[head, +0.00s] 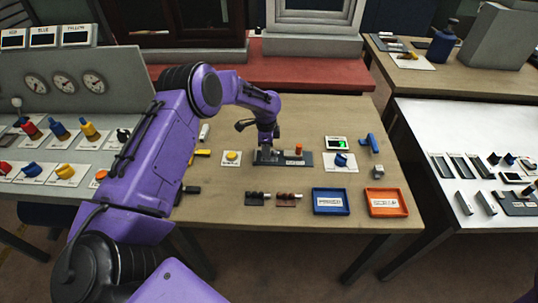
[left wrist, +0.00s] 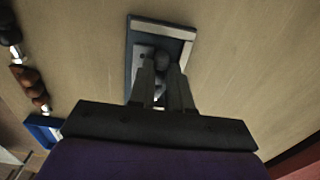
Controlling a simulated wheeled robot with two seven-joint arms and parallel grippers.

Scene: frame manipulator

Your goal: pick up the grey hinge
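My left gripper (head: 268,153) points down at the left end of a dark fixture plate (head: 284,161) on the wooden table. In the left wrist view, the two fingers of the left gripper (left wrist: 161,68) stand apart over the plate, which has a light grey edge strip (left wrist: 172,30). A dark rounded part (left wrist: 162,60) and a small shiny grey piece lie between the fingers. I cannot tell whether the fingers touch them, or whether either is the grey hinge. An orange cylinder (head: 298,149) stands on the plate right of the gripper. My right gripper is not in view.
A blue tray (head: 331,214) and an orange tray (head: 407,214) sit at the front right. Small dark and brown parts (head: 289,196) lie in front of the fixture. A yellow button (head: 232,156) is to the left, a blue knob (head: 341,161) and small grey block (head: 379,172) to the right.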

